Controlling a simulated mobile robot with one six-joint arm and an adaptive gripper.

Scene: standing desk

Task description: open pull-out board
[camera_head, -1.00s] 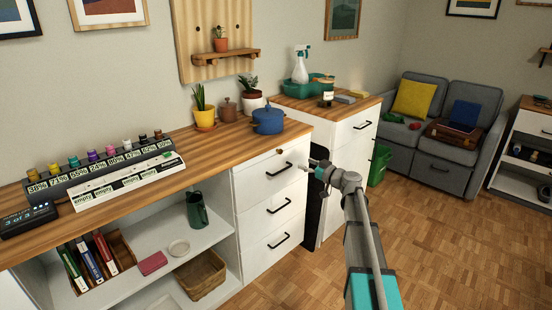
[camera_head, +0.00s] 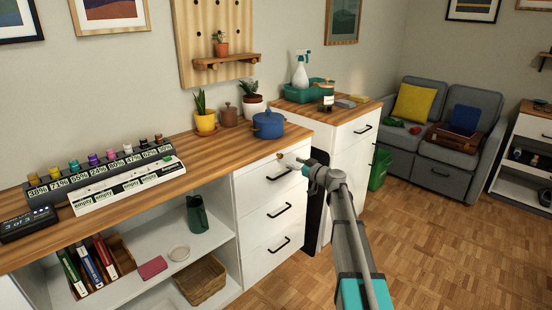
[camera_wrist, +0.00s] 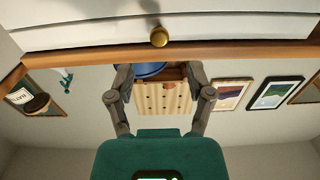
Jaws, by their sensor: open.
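The pull-out board shows as a thin white front (camera_wrist: 90,36) just under the wooden desktop edge in the wrist view, with a round brass knob (camera_wrist: 159,37) on it. The knob (camera_head: 280,155) is small in the head view, above the top drawer. The board looks flush with the cabinet. My gripper (camera_head: 303,162) is beside the knob, slightly right of it in the picture. In the wrist view its two fingers (camera_wrist: 160,74) are spread with nothing between them, and the knob appears beyond the tips, between their lines. I see no contact with the knob.
White drawers (camera_head: 278,213) with black handles sit below the board. A blue pot (camera_head: 268,125) stands on the desktop (camera_head: 225,150) near the corner. A second cabinet (camera_head: 345,140) stands behind my gripper. The parquet floor (camera_head: 450,250) at right is clear.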

